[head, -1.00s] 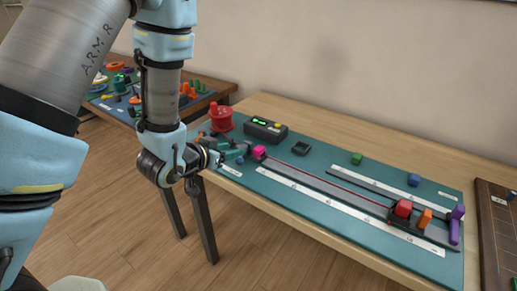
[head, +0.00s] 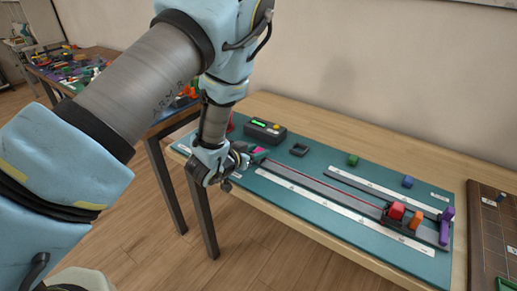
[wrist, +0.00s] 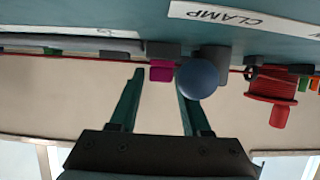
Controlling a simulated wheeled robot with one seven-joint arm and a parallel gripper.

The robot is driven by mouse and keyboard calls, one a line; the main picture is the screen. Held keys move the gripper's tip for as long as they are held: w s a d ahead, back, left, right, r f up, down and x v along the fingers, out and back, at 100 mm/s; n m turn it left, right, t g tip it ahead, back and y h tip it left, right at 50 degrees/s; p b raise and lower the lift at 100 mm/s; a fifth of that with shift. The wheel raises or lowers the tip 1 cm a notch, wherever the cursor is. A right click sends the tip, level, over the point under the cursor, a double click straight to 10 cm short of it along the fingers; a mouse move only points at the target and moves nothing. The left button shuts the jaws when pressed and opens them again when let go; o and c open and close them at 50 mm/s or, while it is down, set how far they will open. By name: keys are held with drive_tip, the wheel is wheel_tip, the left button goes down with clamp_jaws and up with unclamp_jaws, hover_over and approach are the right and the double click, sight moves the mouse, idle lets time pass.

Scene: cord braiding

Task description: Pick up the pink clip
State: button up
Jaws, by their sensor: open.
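The pink clip (head: 258,149) sits at the left end of the grey rail on the teal mat, partly hidden by my gripper in the head view. In the wrist view the clip (wrist: 162,71) is a small magenta block just beyond the fingertips, lying between their lines. My gripper (wrist: 160,84) is open with nothing between its green fingers. In the head view my gripper (head: 249,156) is low beside the clip, on its left. Whether a finger touches the clip I cannot tell.
A blue-grey knob (wrist: 198,79) stands close by the right finger in the wrist view, and a red spool (wrist: 272,95) farther right. A black box with a green display (head: 265,131) is behind.

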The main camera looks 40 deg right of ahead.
drive_tip(key=shift+w+d+f, duration=0.15)
drive_tip(key=shift+d+f, duration=0.05)
drive_tip(key=shift+d, duration=0.3)
clamp_jaws()
